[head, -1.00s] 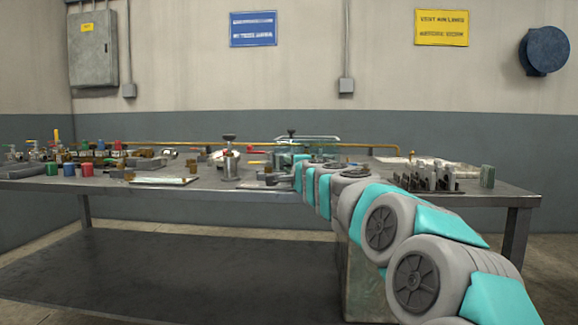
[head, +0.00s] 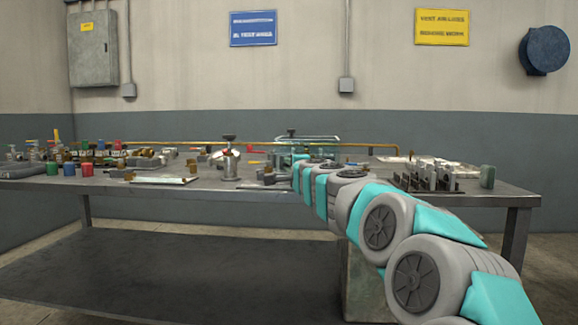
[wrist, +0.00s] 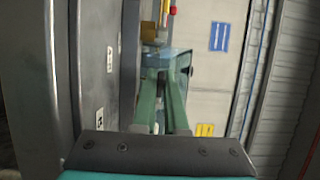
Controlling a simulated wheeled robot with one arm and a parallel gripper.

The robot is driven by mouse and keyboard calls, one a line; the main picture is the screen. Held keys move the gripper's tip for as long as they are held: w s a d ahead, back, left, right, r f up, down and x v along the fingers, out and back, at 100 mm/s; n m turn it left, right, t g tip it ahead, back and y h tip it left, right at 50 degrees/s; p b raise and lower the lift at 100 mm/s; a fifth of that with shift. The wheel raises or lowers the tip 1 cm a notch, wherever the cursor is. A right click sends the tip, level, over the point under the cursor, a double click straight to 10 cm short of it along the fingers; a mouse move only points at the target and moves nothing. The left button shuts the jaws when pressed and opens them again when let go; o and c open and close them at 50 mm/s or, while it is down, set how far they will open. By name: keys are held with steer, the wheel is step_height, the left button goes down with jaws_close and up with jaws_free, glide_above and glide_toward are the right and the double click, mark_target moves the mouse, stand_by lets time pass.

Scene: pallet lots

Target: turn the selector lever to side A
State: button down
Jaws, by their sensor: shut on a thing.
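My gripper (wrist: 164,88) shows in the wrist view as two green fingers close together, reaching over the bench. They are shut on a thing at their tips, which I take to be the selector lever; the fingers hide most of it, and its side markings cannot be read. In the head view my arm reaches in from the right, low over the bench, and its own links largely hide the gripper and lever.
The metal bench (head: 500,199) is crowded with small parts on its left. A rack (head: 428,176) and a green block (head: 487,176) stand at the right.

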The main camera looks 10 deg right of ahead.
steer(key=shift+w+a+m+h+p, duration=0.2)
steer(key=shift+m+h+p, duration=0.25)
steer(key=shift+h, duration=0.25)
steer(key=shift+w+a+m+h+p, duration=0.15)
steer(key=shift+m+h+p, duration=0.3)
steer(key=shift+h, duration=0.25)
steer(key=shift+w+a+r+m+h+p, duration=0.15)
steer(key=shift+m+h+p, duration=0.25)
steer(key=shift+h+p, duration=0.25)
steer(key=shift+w+d+r+m+h+p, duration=0.15)
steer(key=shift+m+h+p, duration=0.25)
steer(key=shift+h+p, duration=0.2)
steer(key=m+h+p, duration=0.1)
steer(key=h+p, duration=0.1)
steer(key=m+g+h+p, duration=0.1)
steer(key=h+p, duration=0.1)
steer(key=shift+w+a+g+p, duration=0.15)
steer(key=shift+w+g+p, duration=0.15)
steer(key=shift+w, duration=0.1)
steer(key=m+h+p, duration=0.1)
steer(key=m+g+h+p, duration=0.1)
steer(key=shift+w+p, duration=0.25)
steer(key=shift+p, duration=0.1)
steer(key=shift+w+d+f+m+g+h+p, duration=0.25)
steer(key=shift+m+g+h+p, duration=0.25)
steer(key=shift+m+h+p, duration=0.15)
steer(key=c, duration=1.2)
jaws_free()
steer(key=shift+d, duration=0.1)
steer(key=shift+c, duration=0.2)
